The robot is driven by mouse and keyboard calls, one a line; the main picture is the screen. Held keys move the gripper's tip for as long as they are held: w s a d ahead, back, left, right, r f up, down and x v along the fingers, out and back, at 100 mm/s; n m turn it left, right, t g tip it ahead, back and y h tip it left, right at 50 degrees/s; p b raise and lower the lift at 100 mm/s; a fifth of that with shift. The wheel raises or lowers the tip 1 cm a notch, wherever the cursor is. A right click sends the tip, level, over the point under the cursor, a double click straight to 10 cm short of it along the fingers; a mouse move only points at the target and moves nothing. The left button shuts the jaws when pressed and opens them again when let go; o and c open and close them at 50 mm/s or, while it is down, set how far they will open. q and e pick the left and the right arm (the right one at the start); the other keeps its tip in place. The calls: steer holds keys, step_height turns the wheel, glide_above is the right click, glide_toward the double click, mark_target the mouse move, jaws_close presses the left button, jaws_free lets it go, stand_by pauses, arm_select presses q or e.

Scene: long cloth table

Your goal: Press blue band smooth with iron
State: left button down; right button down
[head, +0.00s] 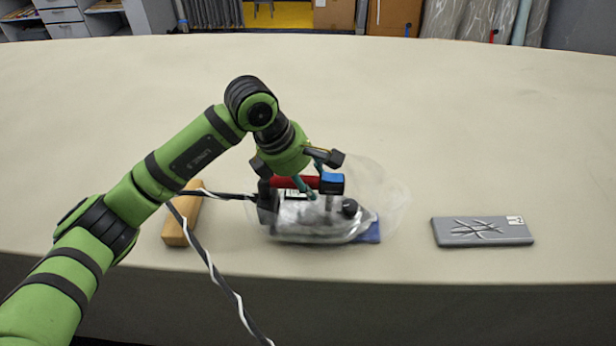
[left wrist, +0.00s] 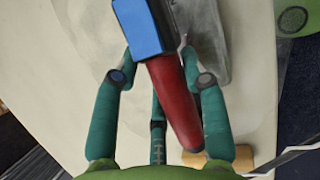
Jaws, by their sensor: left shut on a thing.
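A silver iron (head: 308,217) with a red handle (head: 295,182) and a blue block at its front top (head: 332,181) stands flat on the table, its nose to the right. A strip of blue band (head: 371,231) shows from under its nose; the rest is hidden beneath the iron. My left gripper (head: 315,180) is shut on the handle from above. In the left wrist view its teal fingers lie on both sides of the red handle (left wrist: 180,105). My right gripper is not in view.
A grey metal plate (head: 482,231) with raised lines lies to the right near the table's front edge. A wooden block (head: 183,217) lies left of the iron. A black-and-white cord (head: 215,270) runs from the iron over the front edge. The table behind is clear.

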arm_select(q)
steer(key=shift+s+f, duration=0.1)
steer(key=shift+f, duration=0.05)
steer(key=shift+w+r+p, duration=0.15)
steer(key=shift+r+p, duration=0.15)
steer(key=shift+r, duration=0.4)
steer(key=shift+w+r+p, duration=0.1)
steer(key=shift+r+p, duration=0.2)
steer(key=shift+r, duration=0.35)
steer(key=shift+r+p, duration=0.85)
steer(key=shift+r, duration=1.55)
step_height(320, 180, up, 6)
steer(key=p, duration=0.2)
